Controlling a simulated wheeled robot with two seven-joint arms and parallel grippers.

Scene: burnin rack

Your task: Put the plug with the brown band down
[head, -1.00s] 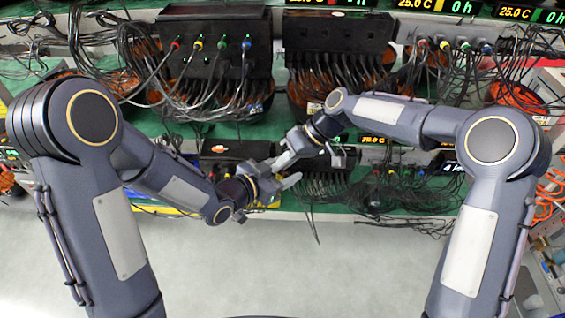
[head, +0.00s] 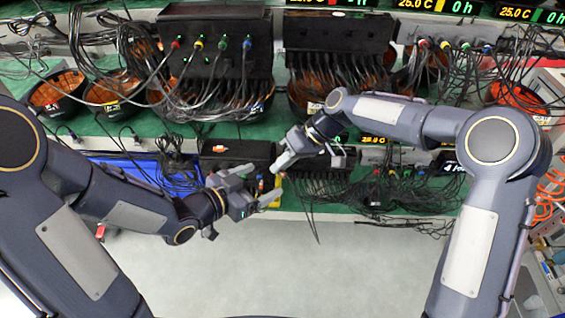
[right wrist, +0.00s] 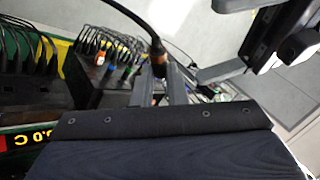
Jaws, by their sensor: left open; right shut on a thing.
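My right gripper (head: 277,164) is shut on a plug, out in front of the lower shelf. In the right wrist view the plug (right wrist: 157,48) is dark, with an orange-brown band (right wrist: 158,72) between the fingertips of my right gripper (right wrist: 161,78). A dark cable runs from the plug towards the top left. In the head view the plug is too small to make out. My left gripper (head: 264,182) is open and empty, just left of and below the right one. It also seems to show at the upper right of the right wrist view (right wrist: 245,38).
A dark rack unit (head: 215,60) with several coloured plugs stands on the upper shelf, beside another dark unit (head: 338,50). Below are a blue tray (head: 140,165) and a dark box (head: 235,152). Loose cables hang at the lower right (head: 405,225). The floor in front is clear.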

